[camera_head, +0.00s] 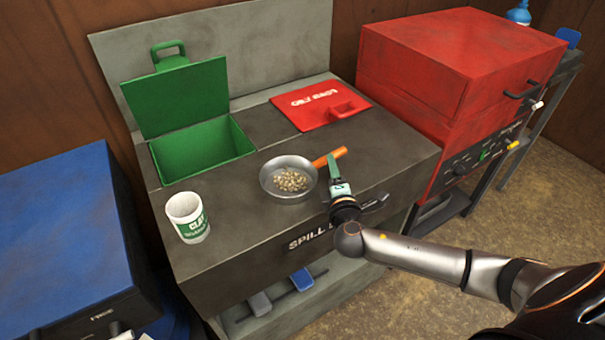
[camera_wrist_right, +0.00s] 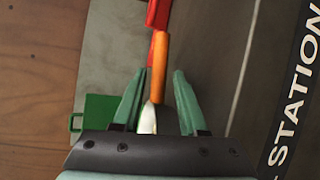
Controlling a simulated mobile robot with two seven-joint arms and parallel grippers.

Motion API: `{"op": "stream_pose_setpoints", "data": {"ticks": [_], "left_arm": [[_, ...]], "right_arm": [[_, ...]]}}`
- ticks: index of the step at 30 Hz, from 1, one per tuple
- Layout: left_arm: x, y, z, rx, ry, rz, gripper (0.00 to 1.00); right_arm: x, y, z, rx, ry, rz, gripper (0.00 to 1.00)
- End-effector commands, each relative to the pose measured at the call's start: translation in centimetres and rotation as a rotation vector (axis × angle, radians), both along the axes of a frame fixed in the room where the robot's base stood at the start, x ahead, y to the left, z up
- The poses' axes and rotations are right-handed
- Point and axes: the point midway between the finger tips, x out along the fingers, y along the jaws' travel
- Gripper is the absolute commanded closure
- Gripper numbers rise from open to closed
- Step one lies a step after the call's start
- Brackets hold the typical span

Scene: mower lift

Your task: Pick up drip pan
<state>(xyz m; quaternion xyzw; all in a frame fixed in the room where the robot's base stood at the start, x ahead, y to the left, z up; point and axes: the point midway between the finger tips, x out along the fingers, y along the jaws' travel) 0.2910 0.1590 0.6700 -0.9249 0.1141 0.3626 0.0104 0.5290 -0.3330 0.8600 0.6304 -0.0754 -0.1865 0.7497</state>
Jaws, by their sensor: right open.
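The drip pan (camera_head: 283,163) is a round grey metal pan with an orange handle (camera_head: 334,155). It rests on the dark bench top with tan granules (camera_head: 291,180) inside. My right gripper (camera_head: 334,165) is at the handle, reaching in from the front right. In the right wrist view, its two green fingers (camera_wrist_right: 155,92) are open. The orange handle (camera_wrist_right: 160,65) runs ahead of the gap between them, with a pale metal part lower down between the fingers. I cannot tell whether a finger touches it. The pan bowl is out of that view. My left gripper is not in view.
An open green bin (camera_head: 203,150) stands at the back left and a closed red lid (camera_head: 319,105) behind the pan. A white clay cup (camera_head: 187,217) stands near the left edge. A red cabinet (camera_head: 455,70) is at the right.

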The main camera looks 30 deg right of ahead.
Motion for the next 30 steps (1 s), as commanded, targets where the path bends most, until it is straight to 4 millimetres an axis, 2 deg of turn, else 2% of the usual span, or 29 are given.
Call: {"op": "stream_pose_setpoints", "data": {"ticks": [10,20,30], "left_arm": [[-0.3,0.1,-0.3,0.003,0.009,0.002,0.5],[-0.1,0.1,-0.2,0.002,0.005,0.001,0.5],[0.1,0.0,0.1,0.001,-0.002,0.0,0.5]], "right_arm": [[3.9,-2.2,-0.3,-0.001,-0.001,-0.002,0.58],[4.5,-2.5,-0.5,0.0,0.0,0.0,0.58],[4.5,-2.5,-0.5,0.0,0.0,0.0,0.95]]}}
